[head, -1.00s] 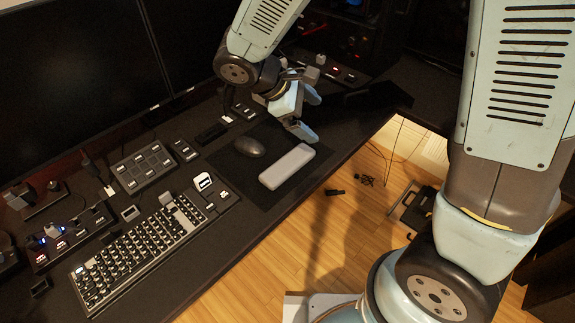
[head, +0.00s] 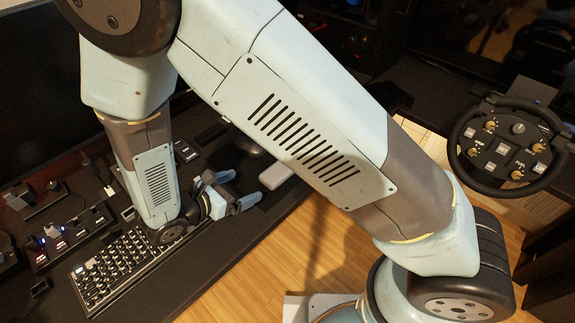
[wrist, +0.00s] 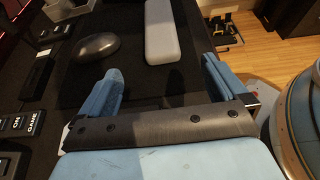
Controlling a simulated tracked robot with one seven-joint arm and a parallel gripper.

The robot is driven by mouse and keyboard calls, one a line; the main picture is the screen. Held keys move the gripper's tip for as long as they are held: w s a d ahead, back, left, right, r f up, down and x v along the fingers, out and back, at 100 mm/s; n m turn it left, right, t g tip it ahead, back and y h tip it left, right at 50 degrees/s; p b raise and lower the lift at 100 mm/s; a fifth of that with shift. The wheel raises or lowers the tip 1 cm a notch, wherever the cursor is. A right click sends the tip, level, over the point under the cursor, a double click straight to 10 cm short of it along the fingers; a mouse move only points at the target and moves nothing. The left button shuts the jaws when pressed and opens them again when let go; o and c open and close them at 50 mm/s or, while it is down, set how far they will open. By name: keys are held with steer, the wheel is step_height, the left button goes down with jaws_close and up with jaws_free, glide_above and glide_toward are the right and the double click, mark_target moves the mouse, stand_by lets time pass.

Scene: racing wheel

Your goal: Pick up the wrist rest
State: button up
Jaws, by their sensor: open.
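The wrist rest (wrist: 160,32) is a long light-grey pad lying on the dark desk mat near the desk's front edge. In the head view only part of the wrist rest (head: 276,174) shows, the rest being hidden behind my arm. My gripper (wrist: 165,85) is open and empty, its two blue fingers spread apart and pointing toward the near end of the pad. There is a gap between the fingertips and the pad. In the head view my gripper (head: 240,190) is low over the desk, left of the pad, by the keyboard's right end.
A dark mouse (wrist: 96,46) lies left of the pad. The keyboard (head: 120,265) and small button boxes (head: 62,240) cover the desk to the left. The desk edge drops to the wooden floor (head: 270,265). A racing wheel (head: 505,145) stands at right.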

mark_target(274, 173)
steer(key=x, duration=1.3)
steer(key=shift+f, duration=0.3)
steer(key=shift+c, duration=0.5)
steer(key=c, duration=1.1)
steer(key=shift+r, duration=0.1)
steer(key=shift+c, duration=0.2)
